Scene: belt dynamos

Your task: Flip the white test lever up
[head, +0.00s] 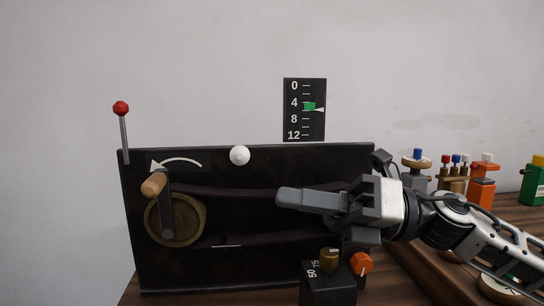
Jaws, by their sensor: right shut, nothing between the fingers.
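A white ball knob (240,155), which looks like the end of the white test lever, shows at the top edge of the black panel (270,272). Its shaft is not visible, so I cannot tell its tilt. My right gripper (287,198) comes in from the right, its fingers pointing left in front of the panel. It is shut and empty, below and to the right of the white knob, apart from it. My left gripper is not in view.
A red-knobbed lever (121,108) stands upright at the panel's left. A pulley (176,219) has a wooden crank handle (153,185). A gauge (305,110) is behind. A black box (328,287) with brass and orange knobs stands in front. Several coloured parts are at right.

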